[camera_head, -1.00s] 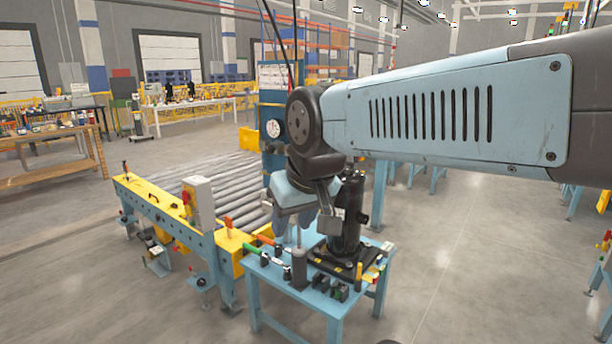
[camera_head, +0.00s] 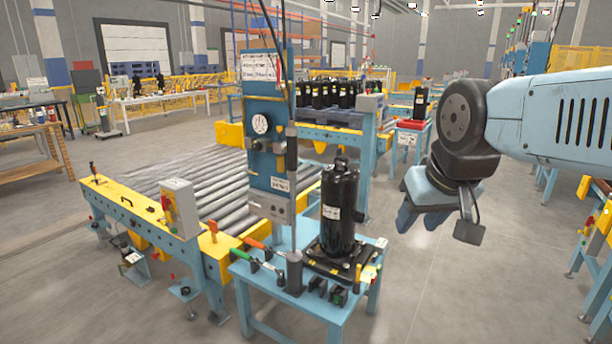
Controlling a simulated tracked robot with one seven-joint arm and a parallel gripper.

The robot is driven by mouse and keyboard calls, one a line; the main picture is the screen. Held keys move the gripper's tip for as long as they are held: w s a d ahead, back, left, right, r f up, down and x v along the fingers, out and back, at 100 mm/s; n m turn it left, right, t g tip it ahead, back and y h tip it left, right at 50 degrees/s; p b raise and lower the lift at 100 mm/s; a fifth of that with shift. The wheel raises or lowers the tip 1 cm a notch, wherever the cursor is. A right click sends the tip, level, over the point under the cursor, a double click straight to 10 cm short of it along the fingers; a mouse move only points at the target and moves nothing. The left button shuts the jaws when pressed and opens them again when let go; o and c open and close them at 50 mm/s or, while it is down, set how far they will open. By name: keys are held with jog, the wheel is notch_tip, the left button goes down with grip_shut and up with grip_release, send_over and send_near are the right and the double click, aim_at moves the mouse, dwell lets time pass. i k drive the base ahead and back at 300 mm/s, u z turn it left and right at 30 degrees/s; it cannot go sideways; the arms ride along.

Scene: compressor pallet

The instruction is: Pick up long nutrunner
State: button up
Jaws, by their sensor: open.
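Two long tools lie side by side at the left of the small blue table (camera_head: 340,309), one with a green handle (camera_head: 238,256), one with an orange handle (camera_head: 254,243). I cannot tell whether either is the long nutrunner. A thin dark upright shaft (camera_head: 291,165) also stands above a grey cylinder (camera_head: 295,272) on the table; its lower joint is unclear. My gripper (camera_head: 419,221) is open, with blue fingers pointing down, in the air right of the table and apart from these tools. Nothing shows between the fingers.
A black compressor (camera_head: 339,210) stands upright on the blue table. A blue gauge panel (camera_head: 264,150) rises behind it. A roller conveyor (camera_head: 195,187) lies to the left. Several black compressors (camera_head: 328,92) stand farther back. Open floor lies at front right.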

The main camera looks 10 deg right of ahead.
aim_at(293, 255)
jog(key=z, duration=0.1)
jog(key=i, duration=1)
jog(key=u, duration=0.05)
